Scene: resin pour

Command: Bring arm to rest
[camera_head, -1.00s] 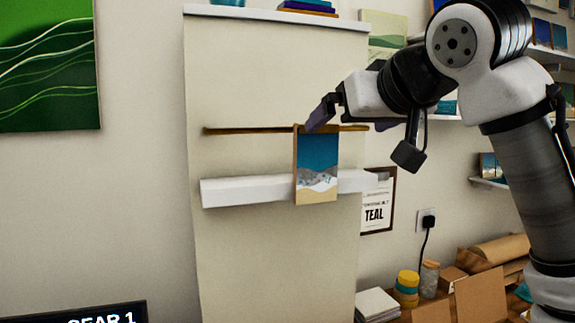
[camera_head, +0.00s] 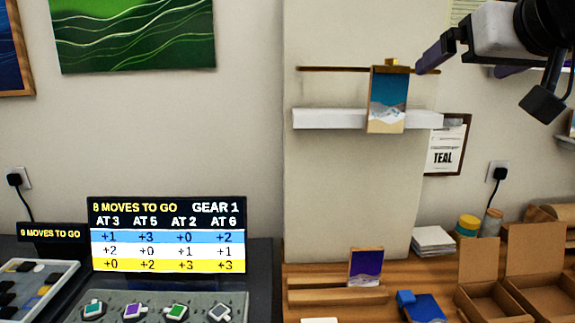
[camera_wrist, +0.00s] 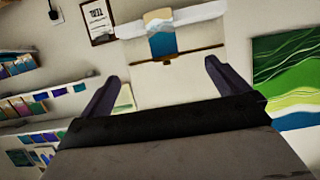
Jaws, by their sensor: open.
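My gripper (camera_head: 466,58) is at the upper right of the head view, beside the upper shelf rail and in front of the wall. In the wrist view my gripper (camera_wrist: 158,80) shows two dark fingers spread wide with nothing between them. A small teal, white and sand picture panel (camera_head: 387,98) stands on the white ledge (camera_head: 330,119), against the wooden rail. It also shows in the wrist view (camera_wrist: 161,42), beyond the fingers and apart from them.
Below are a lit number screen (camera_head: 152,234), a tray of coloured knobs (camera_head: 120,301), a purple panel (camera_head: 366,267) on a wooden stand, a blue item (camera_head: 424,306) and open cardboard boxes (camera_head: 545,298). A framed TEAL notice (camera_head: 447,147) hangs on the wall.

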